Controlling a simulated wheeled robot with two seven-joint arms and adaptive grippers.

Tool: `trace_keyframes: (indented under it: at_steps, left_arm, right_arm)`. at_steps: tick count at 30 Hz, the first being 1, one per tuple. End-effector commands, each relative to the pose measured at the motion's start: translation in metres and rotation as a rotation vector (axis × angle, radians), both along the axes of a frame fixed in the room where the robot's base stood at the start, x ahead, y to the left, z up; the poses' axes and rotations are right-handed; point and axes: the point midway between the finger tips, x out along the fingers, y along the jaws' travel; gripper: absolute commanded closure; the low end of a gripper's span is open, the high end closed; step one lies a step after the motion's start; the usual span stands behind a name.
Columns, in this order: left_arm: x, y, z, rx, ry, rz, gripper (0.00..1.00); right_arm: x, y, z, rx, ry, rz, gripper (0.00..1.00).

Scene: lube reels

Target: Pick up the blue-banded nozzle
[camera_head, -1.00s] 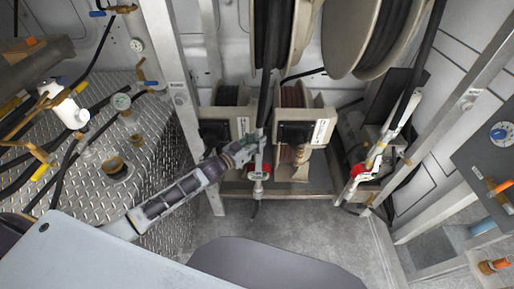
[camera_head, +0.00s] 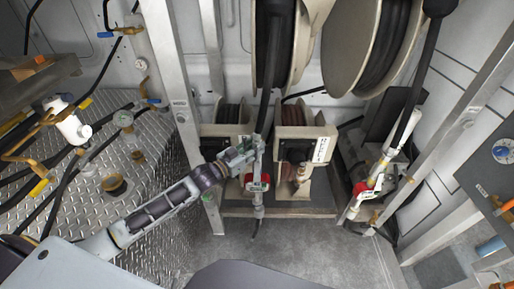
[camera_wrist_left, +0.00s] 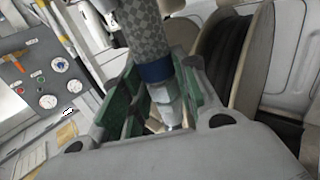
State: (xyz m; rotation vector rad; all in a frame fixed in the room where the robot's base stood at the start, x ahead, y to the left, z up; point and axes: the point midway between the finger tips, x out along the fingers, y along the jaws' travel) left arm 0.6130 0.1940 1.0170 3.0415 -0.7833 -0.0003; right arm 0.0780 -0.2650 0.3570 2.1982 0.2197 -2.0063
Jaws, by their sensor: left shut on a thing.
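The blue-banded nozzle hangs upright from a dark hose in the head view, with a red-and-white part (camera_head: 258,184) low on it. In the left wrist view its blue band (camera_wrist_left: 155,72) sits below a grey patterned sleeve, with a pale metal fitting under the band. My left gripper (camera_head: 243,156) reaches in from the left and is shut on the nozzle above the red-and-white part. In the left wrist view the green-padded fingers (camera_wrist_left: 157,95) stand on both sides of the fitting. The far contact is partly hidden. My right gripper is not in view.
Large hose reels (camera_head: 350,55) stand above and behind. A second nozzle with a red part (camera_head: 361,188) hangs at the right. A metal post (camera_head: 178,100) rises left of the reels. A tread-plate bench (camera_head: 150,185) with fittings and hoses fills the left. Open floor (camera_head: 305,240) lies in front.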

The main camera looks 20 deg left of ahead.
Motion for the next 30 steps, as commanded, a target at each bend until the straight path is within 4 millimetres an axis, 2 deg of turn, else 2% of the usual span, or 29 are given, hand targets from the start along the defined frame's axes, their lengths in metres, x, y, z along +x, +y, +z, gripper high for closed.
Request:
trace_keyframes:
  at_steps: [30]
  left_arm:
    - [-0.073, 0.039, 0.001, -0.001, -0.002, -0.002, 1.0]
  right_arm:
    - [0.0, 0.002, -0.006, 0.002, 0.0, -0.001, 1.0]
